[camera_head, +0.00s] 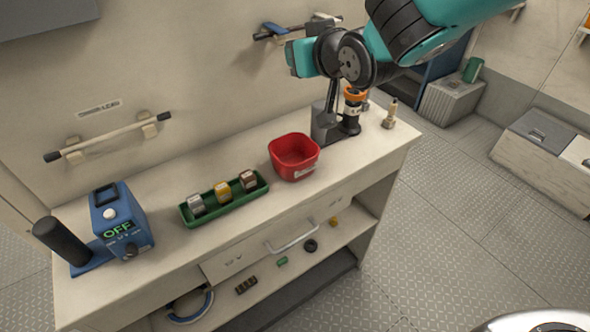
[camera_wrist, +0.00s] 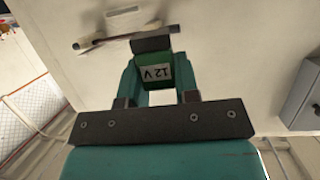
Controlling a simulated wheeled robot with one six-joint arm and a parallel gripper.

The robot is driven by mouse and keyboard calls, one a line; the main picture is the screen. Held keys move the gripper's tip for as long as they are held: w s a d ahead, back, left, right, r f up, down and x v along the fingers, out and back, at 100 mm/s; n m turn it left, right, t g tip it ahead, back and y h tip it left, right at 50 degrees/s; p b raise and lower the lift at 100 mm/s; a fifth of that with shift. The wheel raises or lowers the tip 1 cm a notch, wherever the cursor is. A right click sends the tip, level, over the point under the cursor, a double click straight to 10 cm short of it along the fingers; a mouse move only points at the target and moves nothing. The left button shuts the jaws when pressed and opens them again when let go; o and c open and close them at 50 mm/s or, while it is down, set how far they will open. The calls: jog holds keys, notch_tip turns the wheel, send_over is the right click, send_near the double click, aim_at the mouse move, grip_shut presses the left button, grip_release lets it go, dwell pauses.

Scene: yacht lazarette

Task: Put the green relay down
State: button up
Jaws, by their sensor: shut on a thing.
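My gripper (camera_wrist: 157,80) is shut on the green relay (camera_wrist: 155,73), which shows a white "12 V" label in the wrist view. In the head view my gripper (camera_head: 300,58) is raised above the back of the bench (camera_head: 225,240), near the wall and pointing left. The relay cannot be made out clearly in that view. A green tray (camera_head: 232,205) on the bench holds a grey relay (camera_head: 196,204), a yellow relay (camera_head: 222,192) and a brown relay (camera_head: 248,180).
A red bin (camera_head: 294,157) stands right of the tray. A blue box reading "OFF" (camera_head: 122,220) stands at the left. A dark stand (camera_head: 325,125) and a small fitting (camera_head: 390,114) are at the right end. Bare benchtop lies around the tray.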

notch_tip(320, 180, up, 3)
jog(key=a+n+y, duration=0.1)
jog(key=p, duration=0.2)
send_over(294, 136)
jog(key=s, duration=0.5)
notch_tip(294, 136, down, 20)
jog(key=shift+s+r+g, duration=0.15)
jog(key=shift+g, duration=0.25)
jog(key=shift+f+b, duration=0.3)
jog(key=shift+f, duration=0.1)
jog(key=shift+f+b, duration=0.25)
jog(key=shift+b, duration=0.05)
jog(key=o, duration=0.9)
jog(key=shift+r, duration=0.15)
